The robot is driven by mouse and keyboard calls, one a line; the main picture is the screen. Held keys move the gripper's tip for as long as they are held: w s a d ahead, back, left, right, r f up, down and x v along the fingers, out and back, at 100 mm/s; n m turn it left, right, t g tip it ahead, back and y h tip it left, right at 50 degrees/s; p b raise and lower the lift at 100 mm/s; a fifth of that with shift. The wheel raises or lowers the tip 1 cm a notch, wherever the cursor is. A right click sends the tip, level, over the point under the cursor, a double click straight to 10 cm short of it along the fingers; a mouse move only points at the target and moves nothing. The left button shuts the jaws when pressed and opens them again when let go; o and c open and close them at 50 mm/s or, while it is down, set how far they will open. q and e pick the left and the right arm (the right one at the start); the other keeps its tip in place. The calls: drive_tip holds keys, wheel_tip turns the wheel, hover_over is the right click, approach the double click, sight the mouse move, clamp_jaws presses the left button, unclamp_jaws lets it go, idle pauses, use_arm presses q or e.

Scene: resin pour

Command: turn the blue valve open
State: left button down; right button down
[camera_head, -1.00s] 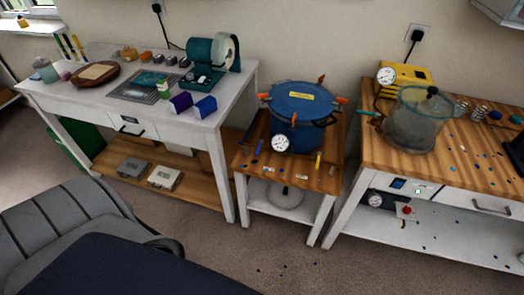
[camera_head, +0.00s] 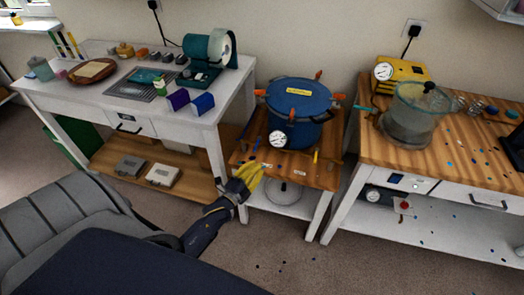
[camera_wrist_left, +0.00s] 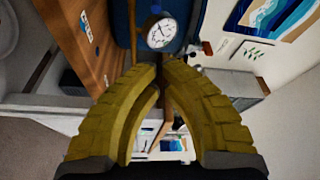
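A blue pot (camera_head: 298,112) with orange clamps and a round white gauge (camera_head: 278,139) stands on the small wooden-topped stand; the gauge also shows at the top of the left wrist view (camera_wrist_left: 161,32). I cannot pick out a blue valve for certain. A small blue-green lever (camera_head: 366,108) sticks out left of the clear chamber (camera_head: 411,114) on the right bench. My left gripper (camera_head: 259,172), with yellow fingers, is at the stand's front left, below and apart from the gauge. Its fingers curve toward each other with nothing visible between them; how far the tips are apart is unclear. My right gripper is out of view.
Small pens and tags lie on the stand's top (camera_head: 240,152) around the pot. The white workbench (camera_head: 75,101) is on the left, holding a purple and a blue box. A yellow gauge unit (camera_head: 402,75) sits behind the chamber. A grey chair (camera_head: 70,215) fills the lower left.

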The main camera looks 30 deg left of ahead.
sight(257, 144)
use_arm(q)
drive_tip(key=shift+m, duration=0.3)
drive_tip(key=w, duration=1)
drive_tip(key=shift+a+r, duration=0.1)
drive_tip(key=shift+r, duration=0.05)
drive_tip(key=shift+s+a+f, duration=0.15)
drive_tip(key=shift+s+a, duration=0.15)
drive_tip(key=shift+a, duration=0.5)
drive_tip(key=shift+s+a+f, duration=0.1)
drive_tip(key=shift+s+a, duration=0.2)
drive_tip(key=shift+a, duration=0.45)
